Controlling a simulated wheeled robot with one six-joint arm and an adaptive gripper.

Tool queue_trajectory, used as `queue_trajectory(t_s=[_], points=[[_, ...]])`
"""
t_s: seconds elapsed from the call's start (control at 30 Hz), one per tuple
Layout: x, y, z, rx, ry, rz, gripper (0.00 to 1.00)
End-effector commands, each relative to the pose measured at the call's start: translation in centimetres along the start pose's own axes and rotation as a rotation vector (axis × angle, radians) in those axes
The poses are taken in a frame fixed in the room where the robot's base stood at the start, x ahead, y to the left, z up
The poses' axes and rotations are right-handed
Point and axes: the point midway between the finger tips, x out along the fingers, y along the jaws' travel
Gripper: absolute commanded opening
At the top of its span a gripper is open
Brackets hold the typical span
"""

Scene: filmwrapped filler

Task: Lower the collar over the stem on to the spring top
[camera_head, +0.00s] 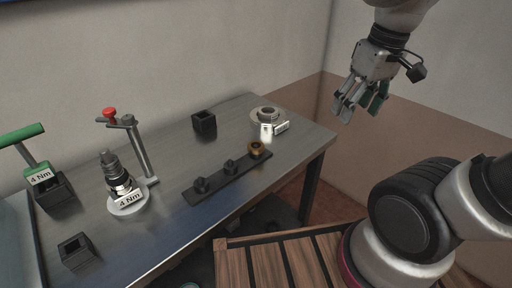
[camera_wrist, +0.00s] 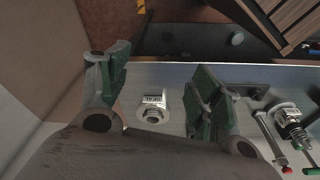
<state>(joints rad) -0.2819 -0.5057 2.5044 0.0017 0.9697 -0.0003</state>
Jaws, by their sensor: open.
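My gripper (camera_head: 358,103) is open and empty, raised in the air to the right of the table's far right corner. Its two green-padded fingers spread apart in the wrist view (camera_wrist: 158,75). The stem with its spring (camera_head: 118,178) stands upright on a round pale base labelled "4 Nm", at the left of the table; it also shows at the right edge of the wrist view (camera_wrist: 292,130). A brass-coloured ring (camera_head: 255,148) sits at the right end of a dark rail. A pale ring (camera_head: 267,113) lies on a round labelled plate behind it. I cannot tell which ring is the collar.
A post with a red-knobbed lever (camera_head: 137,145) stands beside the stem. A green-handled tool (camera_head: 40,160) is in a black holder at left. Black open boxes stand at front left (camera_head: 76,250) and back (camera_head: 204,123). The dark rail (camera_head: 215,185) carries black pieces. A wall runs behind.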

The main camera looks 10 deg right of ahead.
Motion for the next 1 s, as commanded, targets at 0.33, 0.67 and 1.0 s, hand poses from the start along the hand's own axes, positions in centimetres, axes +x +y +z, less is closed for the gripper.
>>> queue_trajectory(t_s=[0.33, 0.67, 1.0], points=[[6.0, -9.8, -7.2, -0.579, -0.191, -0.049, 0.65], [9.7, -16.6, -13.0, -1.248, -0.18, -0.113, 0.65], [10.4, -16.8, -13.6, -1.489, -0.143, -0.129, 0.65]])
